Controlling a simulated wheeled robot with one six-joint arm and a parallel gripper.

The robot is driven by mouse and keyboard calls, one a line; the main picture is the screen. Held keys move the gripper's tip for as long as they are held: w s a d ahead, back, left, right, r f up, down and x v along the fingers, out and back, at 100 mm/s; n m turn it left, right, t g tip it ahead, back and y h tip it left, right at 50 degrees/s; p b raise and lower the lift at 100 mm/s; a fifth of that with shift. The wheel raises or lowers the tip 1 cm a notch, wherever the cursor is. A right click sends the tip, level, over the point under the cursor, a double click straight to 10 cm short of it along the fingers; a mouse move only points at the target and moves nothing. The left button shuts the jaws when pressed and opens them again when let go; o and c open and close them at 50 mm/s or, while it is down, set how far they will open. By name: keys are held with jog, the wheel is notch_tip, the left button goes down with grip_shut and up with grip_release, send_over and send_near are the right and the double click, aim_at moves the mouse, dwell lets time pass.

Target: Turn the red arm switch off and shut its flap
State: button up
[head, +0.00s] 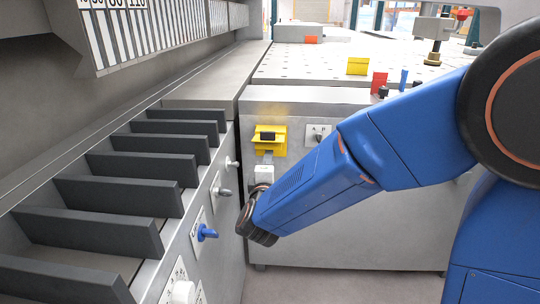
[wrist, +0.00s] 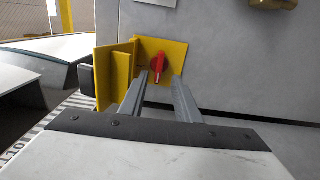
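The red switch (wrist: 158,64) shows in the wrist view on a yellow backing plate (wrist: 177,50), its handle running roughly up and down in the picture. The yellow flap (wrist: 103,78) stands open to the left of it, out from the panel, with a black piece on its outer side. In the head view the yellow flap (head: 270,147) shows on the front panel; the red switch cannot be made out there. My gripper (wrist: 160,78) is open, one grey finger on each side of the switch's lower end. I cannot tell whether the fingers touch it.
A grey machine panel (head: 345,215) carries the flap; a small switch plate (head: 318,134) sits to its right. On the left are dark slats (head: 105,232) and a panel with a blue knob (head: 206,232). Yellow (head: 357,66) and red (head: 379,82) blocks stand on top.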

jog(key=s, duration=1)
jog(key=shift+s+a, duration=0.15)
jog(key=shift+a, duration=0.05)
